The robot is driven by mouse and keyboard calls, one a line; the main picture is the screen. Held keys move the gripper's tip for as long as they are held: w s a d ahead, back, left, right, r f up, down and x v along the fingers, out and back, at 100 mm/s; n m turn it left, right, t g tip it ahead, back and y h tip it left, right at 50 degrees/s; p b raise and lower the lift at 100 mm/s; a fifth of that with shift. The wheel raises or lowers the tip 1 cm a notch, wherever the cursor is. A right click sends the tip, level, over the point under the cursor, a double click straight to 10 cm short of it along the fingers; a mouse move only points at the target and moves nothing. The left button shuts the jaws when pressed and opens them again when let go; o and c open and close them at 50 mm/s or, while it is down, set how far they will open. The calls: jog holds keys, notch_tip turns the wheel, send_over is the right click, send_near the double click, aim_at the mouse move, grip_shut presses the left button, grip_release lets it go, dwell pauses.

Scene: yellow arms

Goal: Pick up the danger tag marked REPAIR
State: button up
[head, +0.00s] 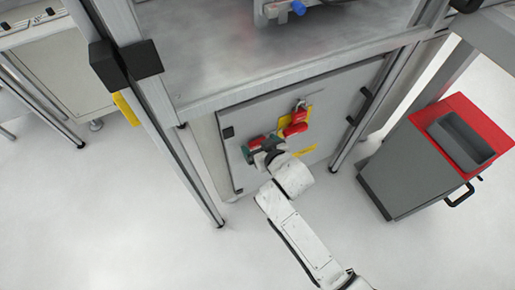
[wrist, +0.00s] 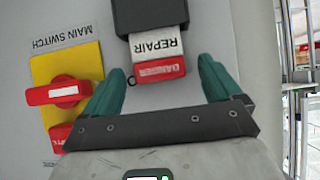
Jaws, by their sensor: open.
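The danger tag (wrist: 156,46) marked REPAIR shows in the wrist view, upside down, white with a red DANGER band at its near end. Its far end meets a dark block (wrist: 151,14) on the grey panel. My gripper (wrist: 160,72) is open, with one teal finger on each side of the tag's red end. Gaps show between the tag and both fingers. In the head view my gripper (head: 254,151) is at the cabinet door, next to a red patch that seems to be the tag; its lettering is not readable there.
The yellow MAIN SWITCH plate (wrist: 88,62) with its red handle (wrist: 62,92) is close left of my gripper in the wrist view. A metal frame (head: 180,150) surrounds the cabinet door (head: 335,100). A grey bin with a red top (head: 466,108) stands at right.

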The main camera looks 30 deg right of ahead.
jog(key=shift+w+f, duration=0.1)
jog(key=shift+w, duration=0.05)
jog(key=c, duration=1.1)
